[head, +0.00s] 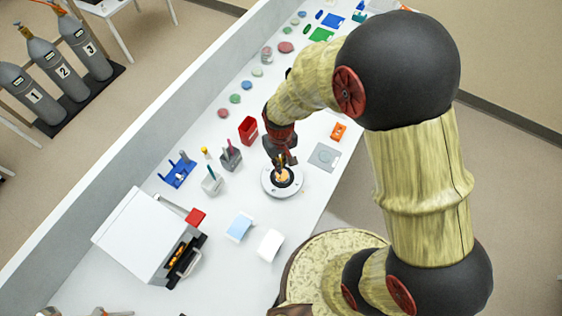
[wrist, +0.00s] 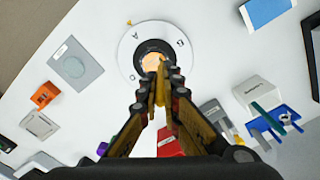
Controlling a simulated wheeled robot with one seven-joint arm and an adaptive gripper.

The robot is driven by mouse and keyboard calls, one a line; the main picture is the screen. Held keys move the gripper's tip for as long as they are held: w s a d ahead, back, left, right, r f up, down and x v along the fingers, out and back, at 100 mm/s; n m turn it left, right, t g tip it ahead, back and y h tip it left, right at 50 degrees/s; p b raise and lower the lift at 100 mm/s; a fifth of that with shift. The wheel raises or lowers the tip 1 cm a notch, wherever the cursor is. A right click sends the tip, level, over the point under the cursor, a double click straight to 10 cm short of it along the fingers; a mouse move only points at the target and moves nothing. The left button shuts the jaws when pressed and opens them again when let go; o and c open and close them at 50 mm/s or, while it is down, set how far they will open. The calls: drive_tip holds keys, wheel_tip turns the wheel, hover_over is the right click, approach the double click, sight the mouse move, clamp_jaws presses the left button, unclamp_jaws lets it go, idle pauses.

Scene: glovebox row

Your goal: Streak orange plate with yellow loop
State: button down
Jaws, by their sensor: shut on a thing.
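The orange plate (head: 283,175) sits in a dark ring at the centre of a white round turntable; in the wrist view the orange plate (wrist: 151,62) is partly hidden by my fingertips. My gripper (head: 281,160) is over the plate, pointing down. In the wrist view my gripper (wrist: 161,88) is shut on a thin yellow piece, the yellow loop (wrist: 161,77), held between the fingertips. Its tip overlaps the plate in the picture; I cannot tell whether it touches.
The white turntable (wrist: 129,44) bears letters. A grey square pad (head: 324,157) and orange block (head: 338,131) lie to its right. A red bin (head: 248,130), dark holder (head: 231,158) and blue rack (head: 177,173) stand left. A white box-shaped machine (head: 140,235) stands front left.

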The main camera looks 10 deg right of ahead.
drive_tip(key=shift+w+a, duration=0.25)
drive_tip(key=shift+a, duration=0.1)
idle(0.5)
drive_tip(key=shift+w+d, duration=0.45)
drive_tip(key=shift+w, duration=0.2)
drive_tip(key=shift+w+d, duration=0.45)
drive_tip(key=shift+w, duration=0.2)
idle(1.8)
drive_tip(key=shift+r+p, duration=1.75)
drive_tip(key=shift+r, duration=1.25)
